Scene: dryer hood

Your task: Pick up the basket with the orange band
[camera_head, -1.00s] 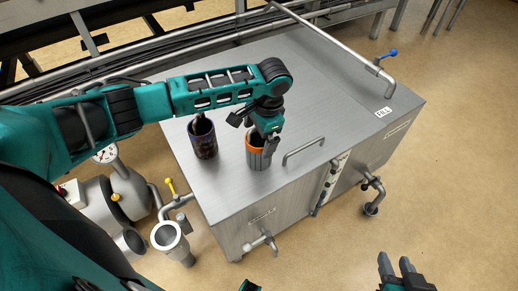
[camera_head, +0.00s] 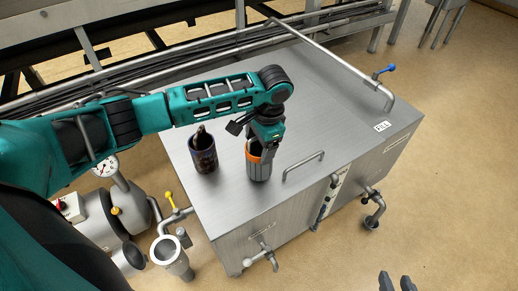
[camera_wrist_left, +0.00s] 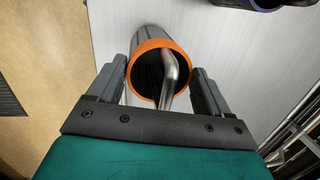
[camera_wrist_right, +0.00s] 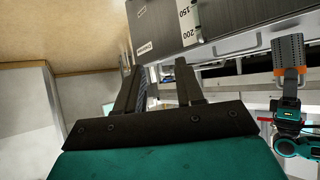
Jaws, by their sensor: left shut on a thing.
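The grey basket with the orange band (camera_head: 258,168) is upright at the near part of the steel box's top. In the left wrist view its orange rim (camera_wrist_left: 135,62) and dark inside, with a bent metal handle, show between the fingers. My left gripper (camera_head: 263,143) reaches down from above and is shut on this basket at its rim. The basket also shows, inverted, in the right wrist view (camera_wrist_right: 289,55). I cannot tell whether its base touches the top. My right gripper (camera_wrist_right: 160,75) is open and empty, low at the right; its fingertips show in the head view (camera_head: 395,281).
A dark patterned basket (camera_head: 203,156) stands on the steel box (camera_head: 300,105), left of the held basket. A bar handle (camera_head: 304,166) is close on the right. Open floor lies right.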

